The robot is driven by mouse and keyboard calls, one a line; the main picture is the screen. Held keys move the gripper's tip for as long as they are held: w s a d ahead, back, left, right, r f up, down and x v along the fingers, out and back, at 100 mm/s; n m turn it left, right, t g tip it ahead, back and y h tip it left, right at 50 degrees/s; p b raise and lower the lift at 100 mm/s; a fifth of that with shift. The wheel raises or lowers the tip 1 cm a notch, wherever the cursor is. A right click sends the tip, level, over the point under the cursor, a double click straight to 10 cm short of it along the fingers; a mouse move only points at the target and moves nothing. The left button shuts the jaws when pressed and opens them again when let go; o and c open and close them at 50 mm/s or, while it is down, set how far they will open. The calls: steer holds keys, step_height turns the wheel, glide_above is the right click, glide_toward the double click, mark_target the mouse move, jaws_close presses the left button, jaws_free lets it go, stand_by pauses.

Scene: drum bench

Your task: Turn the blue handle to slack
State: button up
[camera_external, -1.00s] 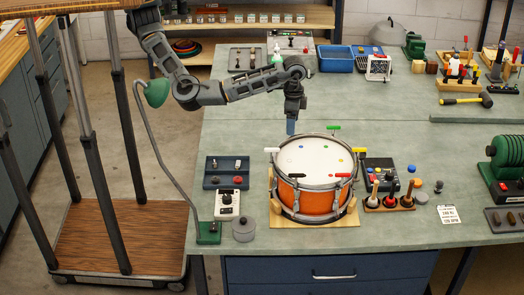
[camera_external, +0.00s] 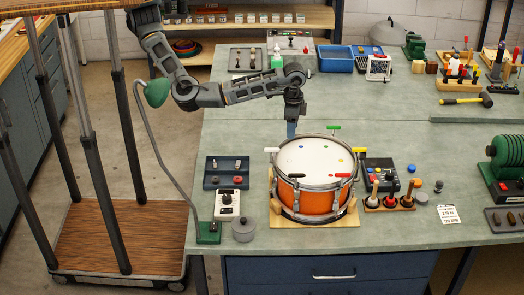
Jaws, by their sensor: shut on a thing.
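An orange drum (camera_external: 308,202) with a white head (camera_external: 312,157) sits on a wooden board (camera_external: 350,217) on the bench. Coloured handles stand around its rim: green (camera_external: 334,127), yellow (camera_external: 359,149), red (camera_external: 343,175), black (camera_external: 297,175) and white (camera_external: 271,149). My gripper (camera_external: 291,123) points down at the rim's back left. It is shut on the blue handle, which is mostly hidden; a blue patch shows at the fingertips. The handle's exact angle cannot be told.
A green lamp (camera_external: 157,92) on a bent stem stands left of the drum, near my arm. A blue tray (camera_external: 226,173) and a dial box (camera_external: 227,204) are at left. A control box (camera_external: 380,173) and a tool rack (camera_external: 390,203) stand close at right.

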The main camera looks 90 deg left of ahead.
steer(key=shift+c, duration=0.9)
